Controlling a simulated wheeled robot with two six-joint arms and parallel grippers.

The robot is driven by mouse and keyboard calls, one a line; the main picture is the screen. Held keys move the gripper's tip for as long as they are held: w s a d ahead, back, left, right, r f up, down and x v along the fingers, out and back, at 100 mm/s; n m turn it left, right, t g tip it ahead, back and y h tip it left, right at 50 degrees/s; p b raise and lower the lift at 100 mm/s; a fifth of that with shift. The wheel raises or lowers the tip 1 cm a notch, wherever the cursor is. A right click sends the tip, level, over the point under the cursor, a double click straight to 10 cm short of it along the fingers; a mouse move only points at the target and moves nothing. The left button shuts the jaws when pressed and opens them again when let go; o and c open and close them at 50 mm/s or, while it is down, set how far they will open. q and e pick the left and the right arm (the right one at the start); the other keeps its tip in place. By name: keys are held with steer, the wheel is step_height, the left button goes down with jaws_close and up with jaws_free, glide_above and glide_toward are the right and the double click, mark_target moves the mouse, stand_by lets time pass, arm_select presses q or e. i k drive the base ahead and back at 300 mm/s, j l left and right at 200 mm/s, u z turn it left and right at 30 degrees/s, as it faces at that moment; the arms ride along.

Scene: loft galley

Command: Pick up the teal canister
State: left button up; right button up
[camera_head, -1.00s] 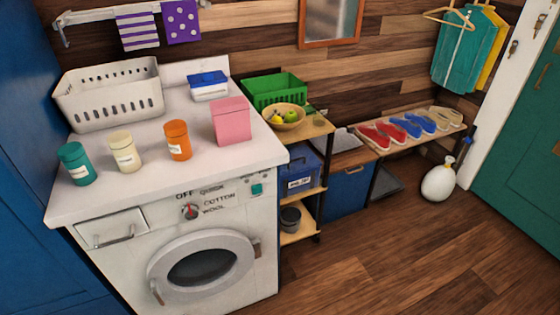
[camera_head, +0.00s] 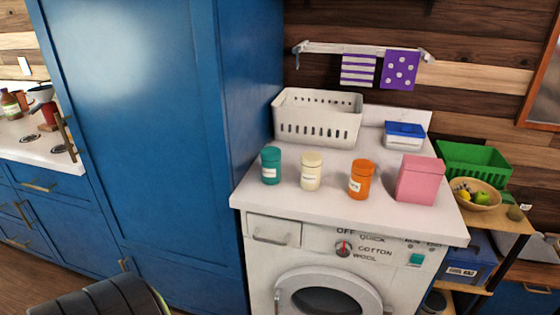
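The teal canister (camera_head: 271,167) stands upright on the left part of the white top of the washing machine (camera_head: 330,204), near its left edge. It has a white label on its front. A cream canister (camera_head: 312,171) and an orange canister (camera_head: 361,180) stand to its right in a row, apart from each other. Neither gripper can be made out in the head view. A dark rounded shape, cut off at the bottom left, shows no fingertips.
A white basket (camera_head: 318,119) stands behind the canisters. A pink box (camera_head: 419,179) and a blue-lidded container (camera_head: 404,135) are to the right. A tall blue cabinet (camera_head: 165,130) rises close on the left. Free counter surface lies in front of the canisters.

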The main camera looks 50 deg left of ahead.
mark_target(271, 156)
steer(key=u, duration=1.5)
